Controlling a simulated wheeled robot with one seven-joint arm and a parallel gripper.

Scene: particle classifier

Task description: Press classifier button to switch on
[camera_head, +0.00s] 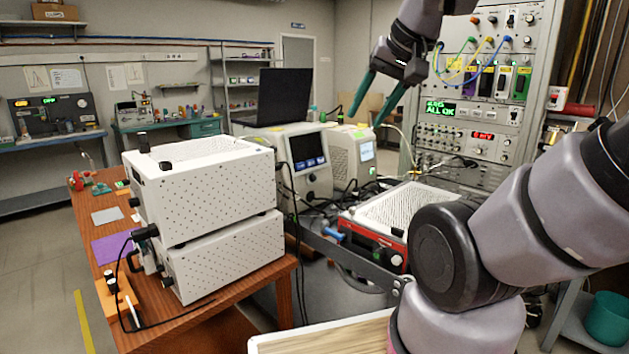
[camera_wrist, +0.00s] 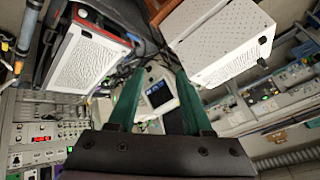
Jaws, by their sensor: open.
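A white and grey instrument (camera_head: 318,182) with a dark screen and blue on-screen buttons (camera_head: 306,160) stands behind the stacked boxes in the head view. Beside it on the right is a second white unit (camera_head: 343,160) with a small lit screen (camera_head: 366,151). I cannot tell which one is the classifier, and no power button is clear. My gripper (camera_head: 366,118) is open and empty, with green fingers pointing down, above and apart from these units. In the wrist view a lit screen (camera_wrist: 159,97) shows between the fingers of my gripper (camera_wrist: 158,75).
Two stacked white perforated boxes (camera_head: 205,195) stand on the wooden table (camera_head: 88,222) at left. A red-fronted box (camera_head: 372,240) is at centre right. A rack with cables (camera_head: 487,80) stands at right. Loose cables run among the units.

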